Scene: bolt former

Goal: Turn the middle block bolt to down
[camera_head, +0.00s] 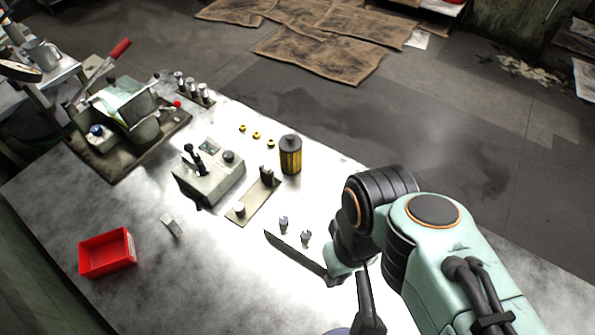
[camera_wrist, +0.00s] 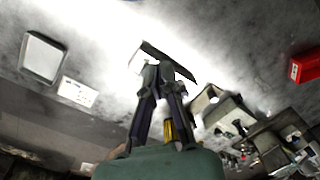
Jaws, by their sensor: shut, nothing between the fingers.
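A grey metal block (camera_head: 210,178) with a black lever (camera_head: 194,157) and a dark knob (camera_head: 228,157) stands mid-table in the head view. The lever leans up and to the left. I cannot tell which part is the middle block bolt. The block also shows in the wrist view (camera_wrist: 229,112), right of my fingers. My gripper (camera_wrist: 159,68) is shut and empty, its fingertips close together. It is well away from the block. In the head view my arm hides much of the gripper.
A plate (camera_head: 258,200) with a small bracket lies beside the block, near a yellow-black cylinder (camera_head: 290,156). Two small bolts (camera_head: 283,224) stand near my arm. A red bin (camera_head: 107,252) is at front left, a lever machine (camera_head: 128,115) at back left.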

